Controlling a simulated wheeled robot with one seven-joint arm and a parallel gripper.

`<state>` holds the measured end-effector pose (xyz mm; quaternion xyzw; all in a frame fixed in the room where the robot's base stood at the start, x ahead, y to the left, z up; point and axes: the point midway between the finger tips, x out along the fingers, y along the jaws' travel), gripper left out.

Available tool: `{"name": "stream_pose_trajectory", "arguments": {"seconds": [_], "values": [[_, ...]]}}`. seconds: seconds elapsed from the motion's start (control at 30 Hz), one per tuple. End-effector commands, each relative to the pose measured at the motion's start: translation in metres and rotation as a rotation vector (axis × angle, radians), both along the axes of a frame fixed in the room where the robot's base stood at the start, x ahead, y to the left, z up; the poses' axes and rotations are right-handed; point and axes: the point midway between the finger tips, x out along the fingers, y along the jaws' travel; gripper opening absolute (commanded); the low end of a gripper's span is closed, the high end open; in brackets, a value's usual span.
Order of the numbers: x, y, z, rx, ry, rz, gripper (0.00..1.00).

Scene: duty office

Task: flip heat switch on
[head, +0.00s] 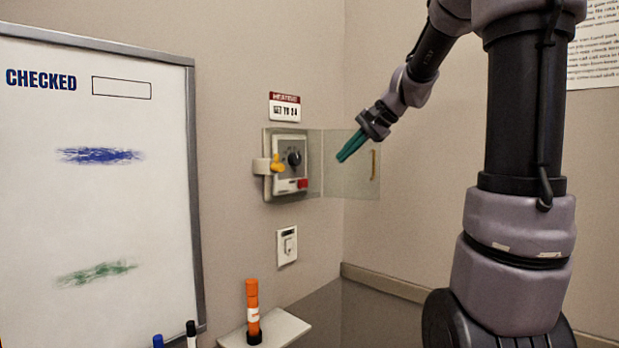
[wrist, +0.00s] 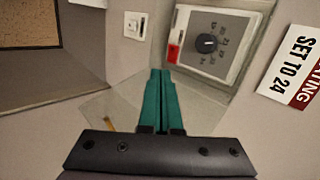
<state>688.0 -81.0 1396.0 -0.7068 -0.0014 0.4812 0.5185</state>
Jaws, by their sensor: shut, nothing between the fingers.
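A heating control box (head: 290,173) is on the wall under a red-and-white sign (head: 285,107) reading SET TO 24. It has a black round dial (head: 294,158) and a red switch (head: 303,184) at its lower right. Both show in the wrist view, the dial (wrist: 206,43) and the red switch (wrist: 174,53). The switch's position is too small to tell. A clear cover (head: 340,180) with a yellow handle (head: 374,165) stands open to the right. My gripper (head: 342,157), with green fingers (wrist: 160,72), is shut and empty, right of the box and apart from it.
A white wall switch plate (head: 287,246) is below the box. A yellow piece (head: 277,164) sits at the box's left side. An orange cylinder (head: 253,305) stands on a small shelf (head: 290,328). A whiteboard (head: 100,210) is at left. The open cover is close to my gripper.

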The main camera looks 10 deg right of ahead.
Motion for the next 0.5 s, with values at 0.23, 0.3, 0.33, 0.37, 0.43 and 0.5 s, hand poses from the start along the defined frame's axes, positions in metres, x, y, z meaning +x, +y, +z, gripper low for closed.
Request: {"name": "stream_pose_trajectory", "arguments": {"seconds": [0.23, 0.3, 0.33, 0.37, 0.43, 0.5], "values": [[0.003, 0.003, -0.004, -0.001, 0.002, 0.001, 0.00], [0.007, 0.007, -0.010, -0.001, 0.003, 0.001, 0.00], [0.009, 0.009, -0.013, 0.000, 0.004, 0.002, 0.00], [0.011, 0.012, -0.016, 0.000, 0.005, 0.002, 0.00], [0.019, 0.019, -0.026, 0.001, 0.006, 0.002, 0.00], [0.027, 0.026, -0.037, 0.000, 0.005, 0.002, 0.00]]}}
